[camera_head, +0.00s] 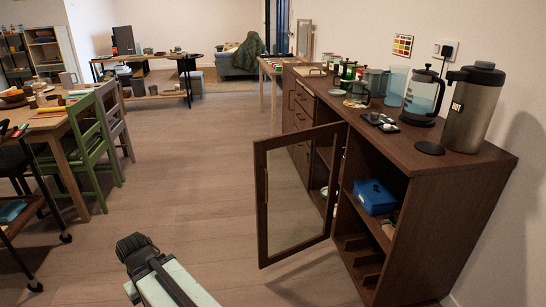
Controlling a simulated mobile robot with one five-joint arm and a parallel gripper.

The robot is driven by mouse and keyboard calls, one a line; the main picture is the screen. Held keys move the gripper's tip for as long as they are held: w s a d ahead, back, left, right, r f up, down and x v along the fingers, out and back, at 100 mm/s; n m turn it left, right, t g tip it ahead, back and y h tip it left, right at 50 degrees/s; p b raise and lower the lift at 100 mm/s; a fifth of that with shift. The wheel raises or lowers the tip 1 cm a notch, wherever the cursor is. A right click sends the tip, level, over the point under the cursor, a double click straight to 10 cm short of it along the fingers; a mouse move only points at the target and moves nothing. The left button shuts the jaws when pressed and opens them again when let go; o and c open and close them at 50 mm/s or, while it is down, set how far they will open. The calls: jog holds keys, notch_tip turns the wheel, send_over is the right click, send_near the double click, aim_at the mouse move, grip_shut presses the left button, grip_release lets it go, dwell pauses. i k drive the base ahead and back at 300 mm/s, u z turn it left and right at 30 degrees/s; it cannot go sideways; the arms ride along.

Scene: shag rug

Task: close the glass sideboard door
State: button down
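The glass sideboard door (257,205) has a dark brown wooden frame around a clear pane. It stands open, swung out from the brown sideboard (455,190) into the room. A thin vertical handle (266,186) is on its left, free edge. My arm comes up from the bottom edge, and its dark end, my gripper (135,247), is to the left of the door and apart from it. Its fingers cannot be made out, so I cannot tell if it is open or shut.
Open sideboard shelves hold a blue box (375,196). A steel dispenser (474,110), a French press (423,98) and other kitchenware stand on top. The wooden floor (190,165) between is clear.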

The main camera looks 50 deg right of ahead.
aim_at(338, 129)
jog(key=z, duration=0.1)
jog(key=i, duration=1)
jog(key=u, duration=0.05)
